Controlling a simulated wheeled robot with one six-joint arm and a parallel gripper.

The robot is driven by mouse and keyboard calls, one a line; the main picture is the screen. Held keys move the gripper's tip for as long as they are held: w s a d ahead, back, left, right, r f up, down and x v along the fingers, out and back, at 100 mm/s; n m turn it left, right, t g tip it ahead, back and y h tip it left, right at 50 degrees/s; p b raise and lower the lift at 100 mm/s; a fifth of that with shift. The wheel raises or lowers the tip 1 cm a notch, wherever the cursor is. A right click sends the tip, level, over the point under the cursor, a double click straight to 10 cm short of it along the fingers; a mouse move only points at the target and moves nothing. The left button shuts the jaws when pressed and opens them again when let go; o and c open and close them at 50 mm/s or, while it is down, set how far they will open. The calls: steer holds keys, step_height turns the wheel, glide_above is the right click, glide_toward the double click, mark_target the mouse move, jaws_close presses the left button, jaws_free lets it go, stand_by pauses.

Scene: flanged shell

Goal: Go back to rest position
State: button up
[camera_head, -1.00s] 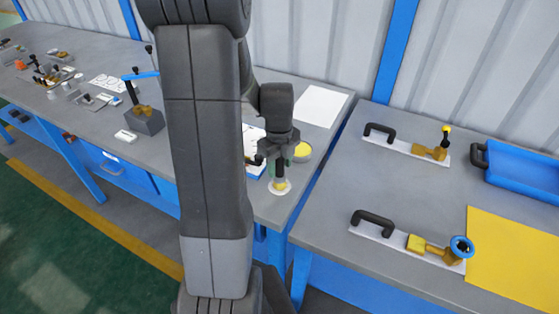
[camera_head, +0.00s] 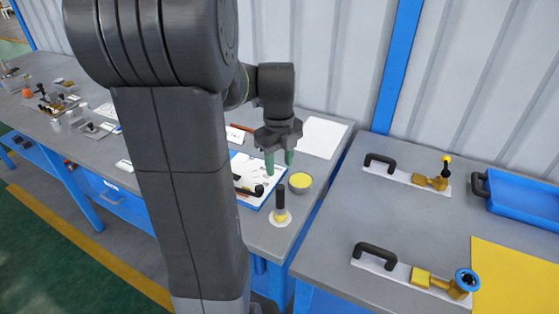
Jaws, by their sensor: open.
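My gripper (camera_head: 279,163) is open and empty, with its greenish fingers pointing down. It hangs above the workbench near the blue clipboard (camera_head: 247,200). A small object with a black upright handle on a yellow and white round base (camera_head: 280,214) stands near the bench's front right corner, apart from the gripper. A round grey tin with a yellow top (camera_head: 300,182) stands just behind it. My arm crosses the left middle of the view and hides part of the bench.
A second grey table at right holds two white plates with black handles and brass valves (camera_head: 405,174) (camera_head: 416,275), a blue tray (camera_head: 522,200) and a yellow sheet (camera_head: 515,260). A white sheet (camera_head: 322,137) lies behind the gripper. Several small parts fill the far left bench.

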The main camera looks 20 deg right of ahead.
mark_target(280, 187)
steer(key=shift+f, duration=0.1)
step_height(280, 187, down, 13)
steer(key=shift+s+r, duration=0.15)
step_height(280, 187, up, 2)
steer(key=shift+r, duration=0.7)
steer(key=shift+f, duration=0.1)
